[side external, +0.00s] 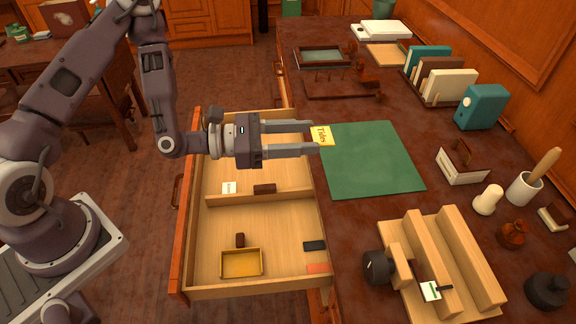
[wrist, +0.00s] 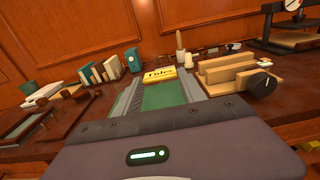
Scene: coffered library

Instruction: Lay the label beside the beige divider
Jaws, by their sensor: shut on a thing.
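My gripper (side external: 314,139) is shut on a yellow label (side external: 322,135) with dark lettering that seems to read "Tides". The label is at the fingertips, above the left edge of the green desk mat (side external: 372,165). In the wrist view the label (wrist: 160,74) spans between the fingertips (wrist: 160,82). A beige upright panel (side external: 453,87), which looks like the beige divider, stands in a rack at the back right beside brown and teal ones. My gripper is well apart from it, to its left and nearer the camera.
A teal box (side external: 483,107), a white cup (side external: 524,188) and a stepped wooden stand (side external: 470,250) occupy the desk's right. The mat is bare.

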